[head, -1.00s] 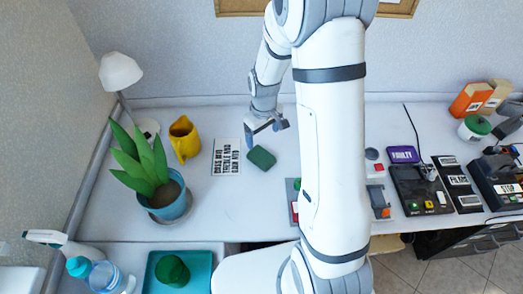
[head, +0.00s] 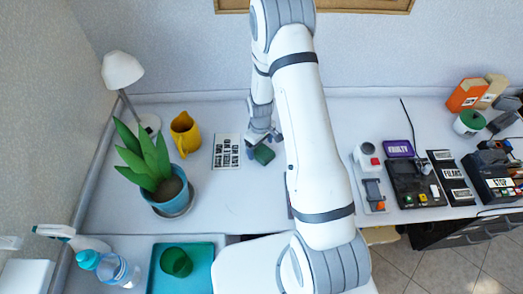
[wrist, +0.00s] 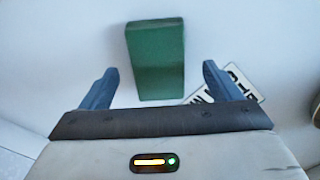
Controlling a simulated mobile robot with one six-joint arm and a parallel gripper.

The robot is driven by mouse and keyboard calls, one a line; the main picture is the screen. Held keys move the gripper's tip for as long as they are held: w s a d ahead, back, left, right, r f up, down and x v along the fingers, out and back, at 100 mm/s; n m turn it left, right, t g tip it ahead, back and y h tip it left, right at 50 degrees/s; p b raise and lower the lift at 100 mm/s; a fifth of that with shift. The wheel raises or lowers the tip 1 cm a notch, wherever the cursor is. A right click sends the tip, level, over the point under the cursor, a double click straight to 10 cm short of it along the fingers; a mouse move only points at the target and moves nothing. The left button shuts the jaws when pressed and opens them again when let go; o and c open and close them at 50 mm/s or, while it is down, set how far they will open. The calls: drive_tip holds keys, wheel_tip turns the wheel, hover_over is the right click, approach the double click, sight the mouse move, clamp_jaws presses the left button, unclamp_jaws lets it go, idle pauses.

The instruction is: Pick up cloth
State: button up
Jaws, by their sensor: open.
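A dark green rectangular block (head: 263,155), which may be the folded cloth, lies on the white worktop right of a printed card. No other cloth shows. My gripper (head: 264,138) is low over the worktop at the block's far side, partly hiding it. In the wrist view the green block (wrist: 155,60) lies between and beyond the two blue fingers. My gripper (wrist: 158,85) is open there, with a gap on both sides of the block. The fingers do not appear to touch it.
The printed card (head: 227,151) lies just left of the block. A yellow jug (head: 185,134) and a potted plant (head: 171,191) stand further left. A teal tray (head: 205,279) with a green cup is in front. Devices (head: 415,185) fill the right side.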

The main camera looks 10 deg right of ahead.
sight(261, 150)
drive_tip(key=shift+w+f+p, duration=0.1)
drive_tip(key=shift+f+p, duration=0.2)
drive_tip(key=shift+f, duration=1.15)
drive_tip(key=shift+c, duration=0.6)
drive_tip(key=c, duration=1)
drive_tip(key=shift+c, duration=0.2)
drive_tip(key=shift+r+b, duration=1.05)
drive_tip(key=shift+r, duration=3.95)
